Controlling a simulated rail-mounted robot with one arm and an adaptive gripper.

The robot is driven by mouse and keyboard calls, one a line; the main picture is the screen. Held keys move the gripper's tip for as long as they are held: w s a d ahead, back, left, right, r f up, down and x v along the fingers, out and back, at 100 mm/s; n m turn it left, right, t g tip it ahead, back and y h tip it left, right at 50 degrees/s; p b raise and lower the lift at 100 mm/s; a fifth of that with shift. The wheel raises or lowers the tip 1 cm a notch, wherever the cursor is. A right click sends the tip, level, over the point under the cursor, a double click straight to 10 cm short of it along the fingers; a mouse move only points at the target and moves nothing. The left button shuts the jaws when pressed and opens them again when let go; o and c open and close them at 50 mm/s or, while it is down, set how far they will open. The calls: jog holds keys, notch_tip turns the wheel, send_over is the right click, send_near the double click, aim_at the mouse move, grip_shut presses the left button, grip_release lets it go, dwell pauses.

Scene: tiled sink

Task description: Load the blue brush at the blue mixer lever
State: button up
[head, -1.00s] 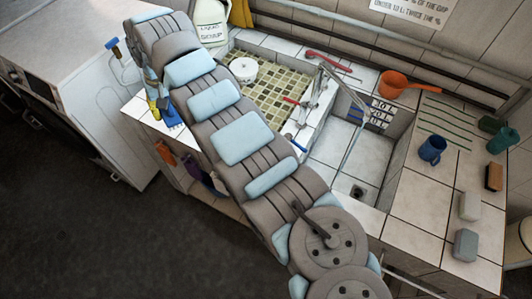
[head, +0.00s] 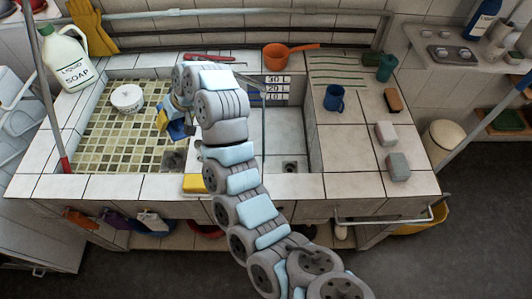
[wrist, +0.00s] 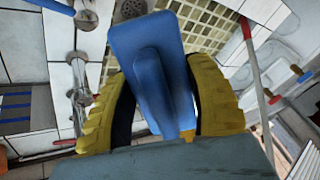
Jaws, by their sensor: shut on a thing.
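My gripper (head: 170,122) is shut on the blue brush (head: 180,131) and holds it over the left, tiled basin in the head view. In the wrist view the brush (wrist: 148,65) stands between the two yellow ribbed fingers of my gripper (wrist: 158,105), its broad blue face filling the middle. The chrome mixer (wrist: 80,75) is left of the brush there, apart from it. Its blue lever (wrist: 54,5) is cut by the top edge, and a red lever (wrist: 63,142) is lower left. In the head view my arm hides most of the mixer.
A white round tub (head: 126,99) sits in the tiled basin (head: 95,150). A soap jug (head: 64,58) and yellow gloves (head: 92,27) are at the back left. An orange ladle (head: 277,57) and blue mug (head: 334,98) stand right of my gripper. A red-ended pole (head: 55,130) rises at left.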

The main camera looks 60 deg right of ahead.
jog(key=s+d+f+m+t+h+b, duration=0.15)
jog(key=s+d+f, duration=0.3)
jog(key=s, duration=0.55)
jog(key=s+d+f+m+t+h+b, duration=0.1)
jog(key=s+d+f+m+h, duration=0.25)
jog(key=s, duration=0.75)
jog(key=s+d+f+m+t+b, duration=0.1)
jog(key=s+d+f+m, duration=0.1)
jog(key=s+d+f, duration=0.6)
jog(key=w+d, duration=0.4)
jog(key=w, duration=0.6)
jog(key=shift+w+r+p, duration=0.2)
jog(key=shift+r+p, duration=0.1)
jog(key=shift+p, duration=0.05)
jog(key=shift+g, duration=0.25)
